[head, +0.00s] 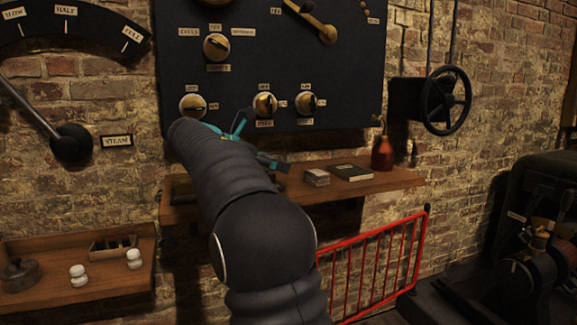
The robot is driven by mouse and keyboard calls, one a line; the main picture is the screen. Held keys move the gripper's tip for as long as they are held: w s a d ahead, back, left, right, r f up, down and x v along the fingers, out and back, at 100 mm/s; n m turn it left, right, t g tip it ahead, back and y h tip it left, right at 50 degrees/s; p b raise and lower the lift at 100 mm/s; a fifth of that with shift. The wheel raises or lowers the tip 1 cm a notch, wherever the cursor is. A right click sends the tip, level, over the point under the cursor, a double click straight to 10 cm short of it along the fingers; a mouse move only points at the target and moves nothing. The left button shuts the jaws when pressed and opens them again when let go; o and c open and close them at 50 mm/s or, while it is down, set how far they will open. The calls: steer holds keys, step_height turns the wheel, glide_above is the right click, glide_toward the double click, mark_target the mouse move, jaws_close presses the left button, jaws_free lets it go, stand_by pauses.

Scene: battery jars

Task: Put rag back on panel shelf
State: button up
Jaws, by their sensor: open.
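The panel shelf (385,180) is a wooden ledge on the brick wall below the dark panel (345,75). My arm crosses in front of the shelf's left part and hides some of it. My gripper (258,141), with teal parts, is open at the far end of my arm, in front of the panel's lower edge and above the shelf as pictured. Its fingers are partly hidden by my arm. I see nothing clearly held between them. I cannot make out a rag; my arm may hide it.
Panel knobs (265,105) are close to my gripper. A red railing (372,262) stands below. A lower-left shelf (40,297) holds small items. A handwheel (446,100) projects at right.

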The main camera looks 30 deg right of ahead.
steer(key=shift+a+r, duration=0.1)
steer(key=shift+a, duration=0.25)
steer(key=s+a+f+m+t+y, duration=0.2)
steer(key=s+a+f+m+y, duration=0.2)
steer(key=s+a+f, duration=0.4)
steer(key=s+a+f+m+t+y, duration=0.2)
steer(key=s+a+f+m+y, duration=0.3)
steer(key=s, duration=0.7)
steer(key=s+a+f+m+t+y, duration=0.2)
steer(key=s+a+f+m+y, duration=0.2)
steer(key=s+a+f+m, duration=0.3)
steer(key=s+a+f, duration=0.3)
steer(key=shift+s+a+f+m+t, duration=0.3)
steer(key=shift+s+a+m+t, duration=0.05)
steer(key=shift+s+m+t, duration=0.05)
steer(key=shift+c, duration=0.2)
